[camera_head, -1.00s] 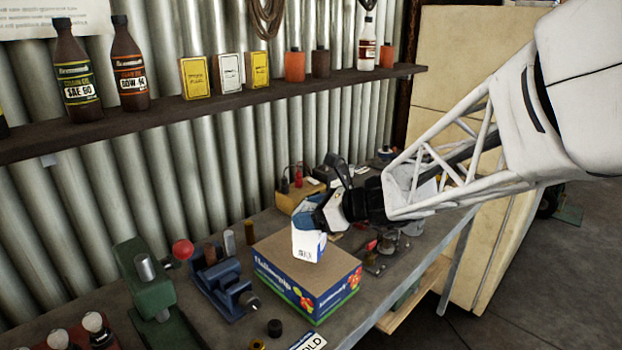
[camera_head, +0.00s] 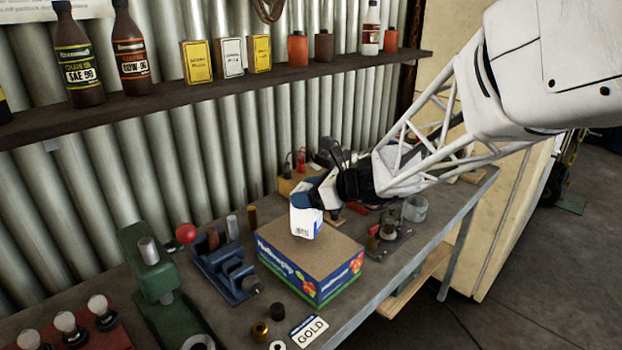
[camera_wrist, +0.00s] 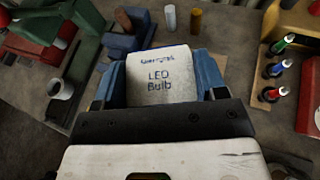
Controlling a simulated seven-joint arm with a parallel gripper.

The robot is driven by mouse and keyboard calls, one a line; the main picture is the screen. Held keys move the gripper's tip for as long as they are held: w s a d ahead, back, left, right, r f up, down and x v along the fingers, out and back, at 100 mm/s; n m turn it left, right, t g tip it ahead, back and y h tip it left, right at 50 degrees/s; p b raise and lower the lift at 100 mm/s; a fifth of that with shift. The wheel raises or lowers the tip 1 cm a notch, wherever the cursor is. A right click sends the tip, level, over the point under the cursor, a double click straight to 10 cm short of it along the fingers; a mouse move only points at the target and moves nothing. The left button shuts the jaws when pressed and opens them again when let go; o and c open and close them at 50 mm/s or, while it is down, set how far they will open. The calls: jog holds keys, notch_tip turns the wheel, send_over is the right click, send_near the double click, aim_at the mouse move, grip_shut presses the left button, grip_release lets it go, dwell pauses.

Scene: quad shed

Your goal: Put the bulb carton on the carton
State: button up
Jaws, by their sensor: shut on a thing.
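The bulb carton (camera_head: 304,225) is a small white box with a blue part at the top. In the wrist view the bulb carton (camera_wrist: 160,82) shows "LED Bulb" print. My gripper (camera_head: 309,199) is shut on it, with a blue finger on each side; the gripper (camera_wrist: 158,88) also shows in the wrist view. The carton (camera_head: 312,257) is a larger box with a plain brown top and blue and green printed sides, on the bench. The bulb carton is upright over the back part of its top. I cannot tell whether they touch.
A blue vise (camera_head: 223,267) stands left of the carton, with a green tool (camera_head: 153,270) farther left. A grey cup (camera_head: 414,209) is to the right. A shelf (camera_head: 220,91) with bottles runs above.

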jog(key=shift+f, duration=1.2)
jog(key=shift+f, duration=0.1)
jog(key=o, duration=1.1)
jog(key=shift+o, duration=0.2)
jog(key=v, duration=1.2)
jog(key=shift+s, duration=0.1)
jog(key=shift+s, duration=0.1)
